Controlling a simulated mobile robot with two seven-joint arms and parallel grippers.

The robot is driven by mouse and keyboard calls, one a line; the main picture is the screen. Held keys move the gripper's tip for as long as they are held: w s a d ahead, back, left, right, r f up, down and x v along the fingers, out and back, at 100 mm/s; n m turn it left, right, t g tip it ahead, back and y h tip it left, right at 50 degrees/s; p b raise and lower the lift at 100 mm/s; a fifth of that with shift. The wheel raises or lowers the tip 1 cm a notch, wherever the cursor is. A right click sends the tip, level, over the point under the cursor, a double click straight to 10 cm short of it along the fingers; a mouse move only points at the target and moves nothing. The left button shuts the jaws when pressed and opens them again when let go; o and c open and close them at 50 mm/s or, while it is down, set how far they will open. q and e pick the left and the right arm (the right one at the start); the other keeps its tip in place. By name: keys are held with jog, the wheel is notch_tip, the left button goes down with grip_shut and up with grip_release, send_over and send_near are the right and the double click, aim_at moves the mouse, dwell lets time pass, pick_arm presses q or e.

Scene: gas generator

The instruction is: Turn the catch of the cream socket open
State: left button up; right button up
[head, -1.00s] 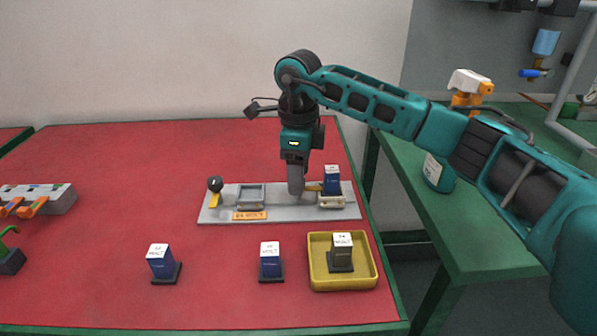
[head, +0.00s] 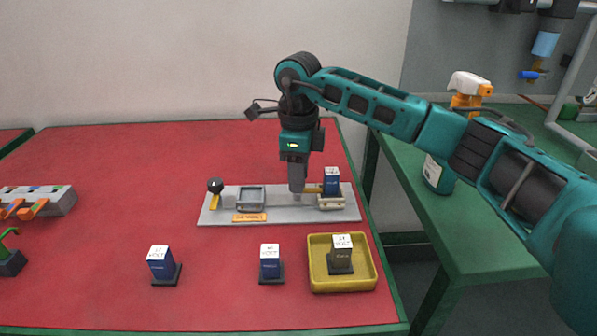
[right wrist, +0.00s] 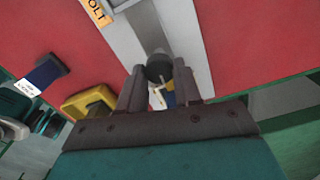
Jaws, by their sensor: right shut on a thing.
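The cream socket (head: 331,204) is at the right end of a grey board, with a blue block (head: 332,180) standing in it. Its catch (head: 314,188) shows as a short yellow-brown lever pointing from my right gripper (head: 297,188) toward the block. My right gripper points straight down just left of the socket. In the right wrist view its fingers (right wrist: 159,72) are shut on the catch's dark round knob (right wrist: 160,66). The head view hides the knob behind the fingers. Part of the lever and the block show between the fingers in the wrist view. My left gripper is out of view.
The grey board (head: 285,212) also bears a grey empty socket (head: 251,197) and a black-knobbed yellow catch (head: 215,190). In front are two blue blocks (head: 162,263) (head: 270,262) and a yellow tray (head: 316,281) holding a dark block (head: 341,255). The red table is clear behind.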

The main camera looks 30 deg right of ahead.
jog(key=m+p, duration=0.2)
jog(key=m, duration=0.1)
jog(key=shift+r, duration=0.15)
jog(key=m+p, duration=0.2)
jog(key=m, duration=0.2)
jog(key=shift+a+m+p, duration=0.1)
jog(key=shift+m+p, duration=0.35)
jog(key=shift+m, duration=0.45)
jog(key=m+p, duration=0.1)
jog(key=m, duration=0.1)
jog(key=shift+m, duration=0.4)
jog(key=shift+m+p, duration=0.6)
jog(key=shift+m, duration=0.3)
jog(key=m+p, duration=0.1)
jog(key=m, duration=0.1)
jog(key=shift+m, duration=0.4)
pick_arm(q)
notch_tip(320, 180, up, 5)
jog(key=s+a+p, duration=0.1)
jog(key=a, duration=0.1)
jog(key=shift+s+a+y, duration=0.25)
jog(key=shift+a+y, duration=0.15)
pick_arm(e)
jog(key=shift+m, duration=0.8)
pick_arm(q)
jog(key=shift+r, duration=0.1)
